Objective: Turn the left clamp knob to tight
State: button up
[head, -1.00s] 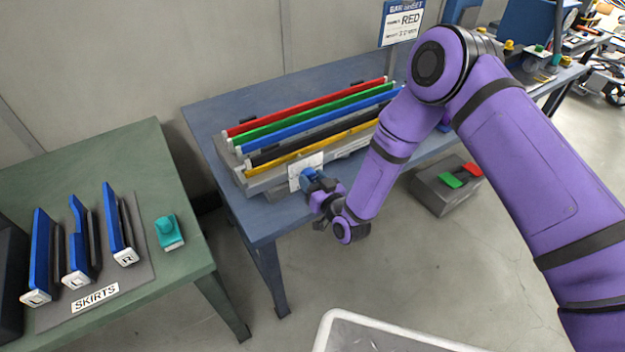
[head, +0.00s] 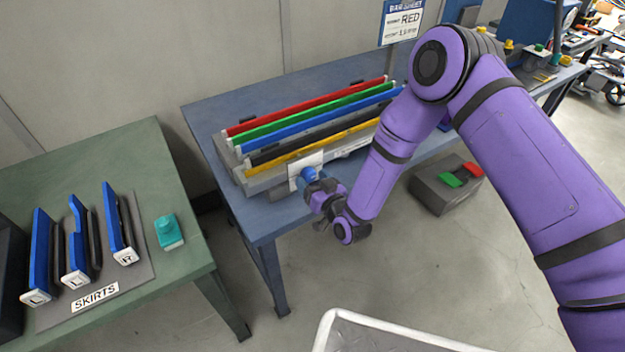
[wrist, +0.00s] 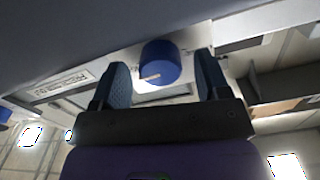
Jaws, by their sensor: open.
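The left clamp knob is a blue round knob (head: 309,174) on a white plate (head: 300,167) at the front left of the fixture on the blue table. In the wrist view the knob (wrist: 160,63) shows a pale pointer mark on its lower left. My gripper (head: 316,186) is just in front of the knob. In the wrist view my gripper (wrist: 160,85) is open, one finger on each side of the knob, with gaps visible on both sides. The knob's lettering is too small to read.
Red, green, blue, black and yellow bars (head: 315,120) lie on the fixture behind the knob. A green table (head: 110,165) with blue skirts stands left. A grey box (head: 445,187) with green and red pads sits on the floor at right.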

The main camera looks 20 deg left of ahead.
jog(key=v, duration=1)
jog(key=shift+s+d, duration=0.15)
jog(key=shift+s, duration=0.05)
jog(key=w+d+r+h, duration=0.2)
jog(key=w+r, duration=0.5)
jog(key=r, duration=0.1)
jog(key=w+d+r+m+g+h, duration=0.1)
jog(key=w+d+r+h, duration=0.15)
jog(key=d+r, duration=0.75)
jog(key=w+d+r+g+h, duration=0.15)
jog(key=d+r+h, duration=0.25)
jog(key=d+r, duration=0.65)
jog(key=s+d+r+m+h, duration=0.25)
jog(key=s+d+r, duration=0.3)
jog(key=r, duration=0.35)
jog(key=s+d+r+m+g+h, duration=0.1)
jog(key=s+d, duration=0.3)
jog(key=s, duration=0.4)
jog(key=s+d+r+m+g+h, duration=0.1)
jog(key=s+d+r, duration=0.3)
jog(key=s, duration=0.4)
jog(key=s+d+r+m+g, duration=0.1)
jog(key=s+d, duration=0.3)
jog(key=s, duration=0.4)
jog(key=shift+d+r+m+g+h, duration=0.3)
jog(key=shift+r+m+g+h, duration=0.1)
jog(key=shift+r+m, duration=0.3)
